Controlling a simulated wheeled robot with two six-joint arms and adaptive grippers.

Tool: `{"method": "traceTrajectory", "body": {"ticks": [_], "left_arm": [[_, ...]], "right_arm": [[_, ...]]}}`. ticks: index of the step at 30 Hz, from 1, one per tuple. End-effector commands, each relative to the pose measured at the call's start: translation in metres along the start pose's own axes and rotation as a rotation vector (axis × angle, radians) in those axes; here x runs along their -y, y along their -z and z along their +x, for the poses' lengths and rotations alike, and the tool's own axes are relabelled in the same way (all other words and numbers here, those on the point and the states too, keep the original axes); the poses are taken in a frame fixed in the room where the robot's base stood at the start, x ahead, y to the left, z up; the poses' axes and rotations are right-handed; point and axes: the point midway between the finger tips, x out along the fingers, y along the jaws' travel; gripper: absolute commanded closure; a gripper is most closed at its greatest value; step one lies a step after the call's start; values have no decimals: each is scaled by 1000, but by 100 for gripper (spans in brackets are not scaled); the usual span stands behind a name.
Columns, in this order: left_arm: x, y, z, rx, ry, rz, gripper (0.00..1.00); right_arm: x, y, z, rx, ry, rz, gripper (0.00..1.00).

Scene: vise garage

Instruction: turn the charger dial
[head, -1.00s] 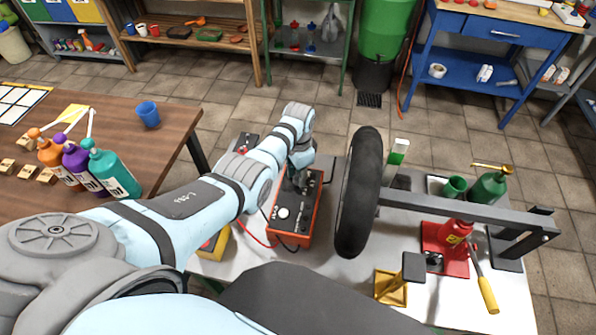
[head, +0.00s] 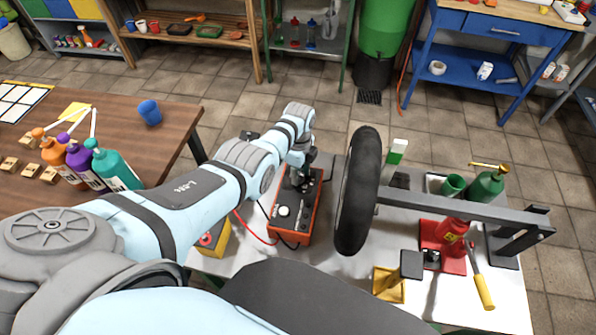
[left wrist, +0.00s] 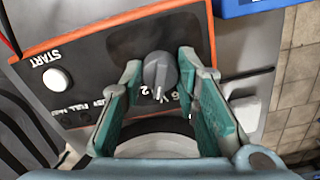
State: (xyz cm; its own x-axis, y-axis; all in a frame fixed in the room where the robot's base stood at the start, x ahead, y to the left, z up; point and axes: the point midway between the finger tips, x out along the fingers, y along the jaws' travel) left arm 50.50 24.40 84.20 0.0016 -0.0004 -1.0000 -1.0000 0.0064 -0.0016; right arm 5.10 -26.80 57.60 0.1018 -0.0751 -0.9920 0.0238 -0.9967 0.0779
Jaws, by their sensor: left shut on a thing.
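The charger (head: 305,216) is an orange-red box with a dark top panel, standing on the light bench left of the black tyre. Its grey round dial (left wrist: 158,72) shows in the left wrist view, with a pale mark on its near side. My left gripper (left wrist: 160,66) has its teal-padded fingers on both sides of the dial and is shut on it. In the head view the left gripper (head: 297,182) is over the charger's far part and hides the dial. A white START button (left wrist: 56,79) is left of the dial. My right gripper is not in view.
The upright tyre (head: 358,190) stands close right of the charger. A red cable (head: 252,228) and a yellow box (head: 212,240) are at its left. A red jack (head: 445,245) is farther right. A wooden table (head: 175,125) with bottles stands left.

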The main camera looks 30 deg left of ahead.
Motion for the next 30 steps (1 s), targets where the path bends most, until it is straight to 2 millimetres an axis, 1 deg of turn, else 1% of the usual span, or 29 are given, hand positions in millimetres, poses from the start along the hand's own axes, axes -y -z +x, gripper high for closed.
{"method": "traceTrajectory", "body": {"ticks": [9, 15, 21, 30], "left_arm": [[0, 2, 0, -4, 0, 296, 99], [-1, 2, 1, -4, -1, 460, 99], [-1, 2, 1, -5, -2, 580, 99], [-2, 2, 1, -5, -3, 665, 99]], "right_arm": [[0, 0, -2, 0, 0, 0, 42], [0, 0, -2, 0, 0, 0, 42], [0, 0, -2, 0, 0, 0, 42], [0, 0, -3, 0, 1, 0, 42]]}}
